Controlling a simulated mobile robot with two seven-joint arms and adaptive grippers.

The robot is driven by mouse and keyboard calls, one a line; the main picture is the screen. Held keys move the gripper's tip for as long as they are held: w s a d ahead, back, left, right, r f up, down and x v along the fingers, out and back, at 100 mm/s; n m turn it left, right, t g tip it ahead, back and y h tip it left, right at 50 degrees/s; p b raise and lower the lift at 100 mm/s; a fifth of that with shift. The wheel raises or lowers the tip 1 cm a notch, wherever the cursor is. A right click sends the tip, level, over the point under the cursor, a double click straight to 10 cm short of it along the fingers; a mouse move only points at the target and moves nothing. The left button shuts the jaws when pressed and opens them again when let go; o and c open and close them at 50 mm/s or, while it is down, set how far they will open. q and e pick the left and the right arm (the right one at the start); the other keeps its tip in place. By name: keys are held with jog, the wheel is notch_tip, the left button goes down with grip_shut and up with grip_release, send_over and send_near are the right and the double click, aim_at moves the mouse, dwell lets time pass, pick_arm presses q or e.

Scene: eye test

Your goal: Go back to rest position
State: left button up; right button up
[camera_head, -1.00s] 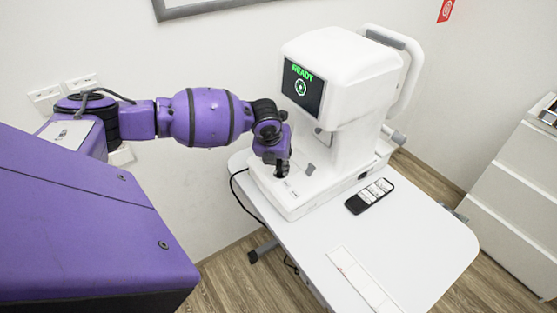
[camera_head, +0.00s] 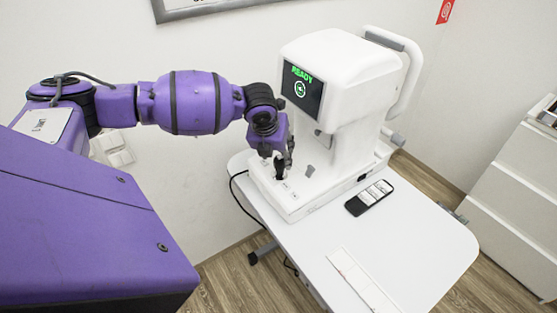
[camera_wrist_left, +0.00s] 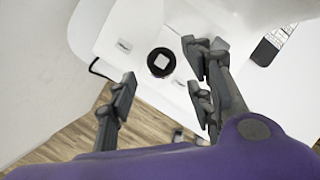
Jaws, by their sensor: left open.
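The white eye test machine (camera_head: 345,75) stands on the white table, its dark screen (camera_head: 302,90) showing green "READY". My left gripper (camera_head: 283,164) is at the left end of the machine's base, by the dark joystick. In the head view the fingers partly hide the joystick. My right gripper is not in view.
A black remote (camera_head: 369,197) lies on the table (camera_head: 430,240) beside the machine's base. A pale strip (camera_head: 362,281) lies near the front edge. White drawers (camera_head: 520,200) stand at the right. A black cable (camera_head: 238,190) hangs at the table's left edge.

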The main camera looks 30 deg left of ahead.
pick_arm(q)
jog(key=a+v, duration=0.1)
jog(key=v, duration=0.5)
jog(key=s+d+f+n+g+h, duration=0.1)
jog(key=s+d+f+n+h, duration=0.2)
jog(key=s+d+f+n, duration=1.1)
jog(key=s+a+f+n+g+y, duration=0.1)
jog(key=s+f+n, duration=0.2)
jog(key=s+n, duration=0.75)
jog(key=s+f+n+g+y, duration=0.1)
jog(key=s+f+n+y, duration=0.35)
jog(key=s, duration=1.15)
jog(key=w+d+f+n+t+h, duration=0.2)
jog(key=w+d+f+t+h, duration=0.1)
jog(key=w+f+t, duration=0.4)
jog(key=shift+w+d+f+h+p, duration=0.35)
jog(key=shift+w+f+h, duration=0.1)
jog(key=shift+w+f, duration=0.45)
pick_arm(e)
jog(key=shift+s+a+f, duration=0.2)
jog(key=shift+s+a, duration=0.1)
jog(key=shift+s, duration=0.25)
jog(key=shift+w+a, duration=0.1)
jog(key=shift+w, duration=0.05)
